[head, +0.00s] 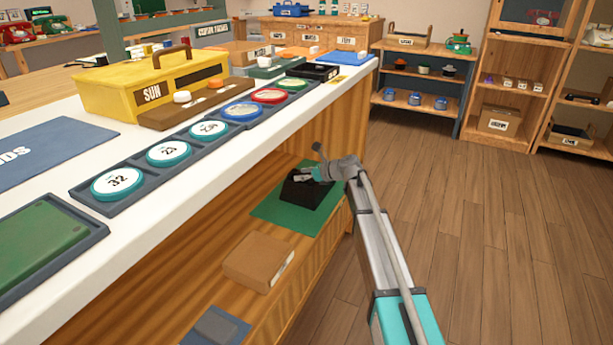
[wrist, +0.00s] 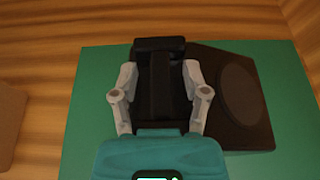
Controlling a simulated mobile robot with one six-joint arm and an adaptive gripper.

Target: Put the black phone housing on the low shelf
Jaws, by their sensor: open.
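The black phone housing (head: 307,192) rests on a green mat (head: 268,210) on the low shelf (head: 225,235) under the white counter. In the wrist view the housing (wrist: 238,95) shows its round dial area on the right, and the green mat (wrist: 95,80) lies around it. My gripper (head: 311,174) is at the housing from above. In the wrist view my open gripper (wrist: 160,70) has its grey fingers apart over the housing's left part. Whether the fingers touch the housing is hard to tell; the housing's left part is partly hidden by my gripper.
A brown box (head: 258,262) and a blue-grey item (head: 215,328) lie nearer on the same shelf. The counter edge (head: 215,160) overhangs the shelf. Dials in trays and a yellow SUN toolbox (head: 140,85) stand on the counter. The wooden floor (head: 480,230) at right is clear.

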